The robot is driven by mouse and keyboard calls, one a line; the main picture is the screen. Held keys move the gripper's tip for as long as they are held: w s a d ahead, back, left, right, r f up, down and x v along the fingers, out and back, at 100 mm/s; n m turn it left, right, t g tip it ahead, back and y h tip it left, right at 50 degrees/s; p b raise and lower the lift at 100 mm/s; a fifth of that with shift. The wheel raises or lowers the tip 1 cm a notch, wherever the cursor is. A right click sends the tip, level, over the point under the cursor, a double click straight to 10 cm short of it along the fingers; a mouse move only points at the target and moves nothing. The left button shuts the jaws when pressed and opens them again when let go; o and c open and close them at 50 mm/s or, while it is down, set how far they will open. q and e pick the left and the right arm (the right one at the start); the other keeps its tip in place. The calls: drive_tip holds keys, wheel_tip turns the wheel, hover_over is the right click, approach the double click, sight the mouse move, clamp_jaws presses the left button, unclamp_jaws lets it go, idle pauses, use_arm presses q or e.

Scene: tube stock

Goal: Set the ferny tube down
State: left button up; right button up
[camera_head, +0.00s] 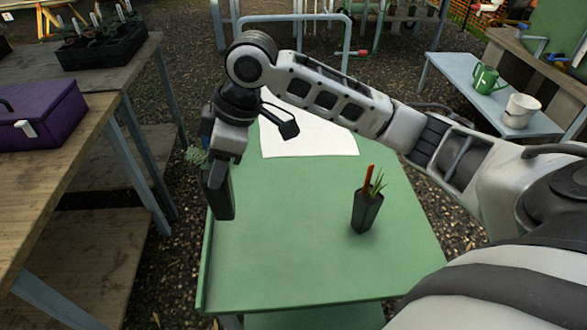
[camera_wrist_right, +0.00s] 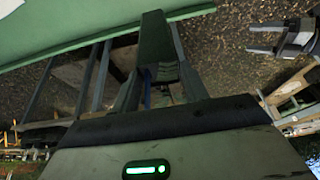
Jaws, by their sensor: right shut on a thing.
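My right gripper (camera_head: 218,188) is over the left edge of the green table, its dark fingers pointing down. It is shut on the ferny tube, whose blue-green leaves (camera_head: 196,155) show just left of the gripper in the head view. The tube's body is mostly hidden there by the gripper. In the right wrist view, the dark jaws (camera_wrist_right: 155,65) reach up toward the table edge, and I cannot clearly separate the tube from them. I cannot tell if the tube touches the table.
On the green table (camera_head: 285,245), a dark tube (camera_head: 367,212) with grassy leaves and a red label stands upright at right. A white sheet (camera_head: 305,140) lies at the back. The table's front and middle are clear. A wooden bench with a purple box (camera_head: 40,118) stands left.

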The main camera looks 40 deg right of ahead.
use_arm(q)
drive_tip(key=shift+s+f+b, duration=0.25)
drive_tip(key=shift+b, duration=0.2)
use_arm(e)
drive_tip(key=s+d+f, duration=0.4)
drive_tip(key=d+f, duration=0.7)
drive_tip(key=f, duration=0.1)
drive_tip(key=shift+d, duration=0.35)
drive_tip(key=shift+f, duration=0.1)
drive_tip(key=o, duration=1.4)
drive_tip(key=shift+f, duration=0.1)
use_arm(q)
drive_tip(key=shift+r+p, duration=0.1)
drive_tip(key=shift+p, duration=0.35)
use_arm(e)
drive_tip(key=v, duration=1.2)
drive_tip(key=shift+s, duration=0.1)
